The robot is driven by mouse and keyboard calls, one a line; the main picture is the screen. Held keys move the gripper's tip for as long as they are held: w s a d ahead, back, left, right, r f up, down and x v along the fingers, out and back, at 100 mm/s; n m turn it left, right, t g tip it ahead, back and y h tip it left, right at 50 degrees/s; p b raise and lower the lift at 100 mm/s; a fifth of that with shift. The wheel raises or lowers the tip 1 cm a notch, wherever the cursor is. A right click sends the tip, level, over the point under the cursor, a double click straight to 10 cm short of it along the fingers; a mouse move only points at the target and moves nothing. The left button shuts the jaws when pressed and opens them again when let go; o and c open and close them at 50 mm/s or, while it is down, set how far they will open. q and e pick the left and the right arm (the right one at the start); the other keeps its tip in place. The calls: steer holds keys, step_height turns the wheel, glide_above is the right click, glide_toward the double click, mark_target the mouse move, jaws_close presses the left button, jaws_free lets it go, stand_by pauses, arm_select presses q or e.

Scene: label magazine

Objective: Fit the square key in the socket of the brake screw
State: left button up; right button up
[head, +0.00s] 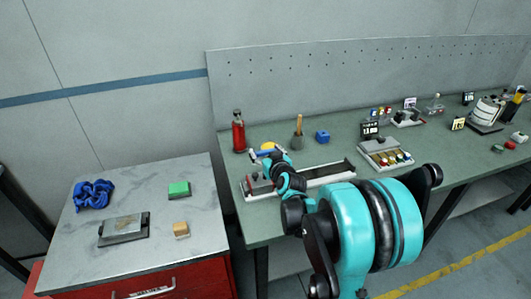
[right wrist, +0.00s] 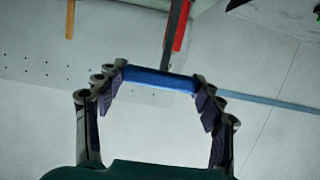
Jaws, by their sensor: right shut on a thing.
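My right gripper (head: 270,156) is over the left end of a long grey device with a dark channel (head: 325,174) on the green bench. In the right wrist view my right gripper (right wrist: 160,82) is shut on a blue bar (right wrist: 160,79), which spans between its two fingers and looks like the key's handle. A dark metal shaft (right wrist: 175,38) runs from the bar toward the top of that view. The key's square end and the brake screw's socket cannot be made out, so I cannot tell whether they touch. My left gripper is not in view.
A red bottle (head: 239,135), a wooden-handled brush (head: 298,132) and a blue block (head: 322,136) stand behind the device. A tray of coloured parts (head: 385,154) is to its right. The grey-topped red cabinet (head: 75,240) at left holds a blue cloth (head: 93,194) and blocks.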

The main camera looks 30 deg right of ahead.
steer(key=shift+f+b, duration=1.15)
steer(key=shift+f, duration=0.1)
steer(key=o, duration=1.3)
steer(key=shift+c, duration=0.2)
steer(key=shift+s, duration=0.1)
steer(key=v, duration=1.2)
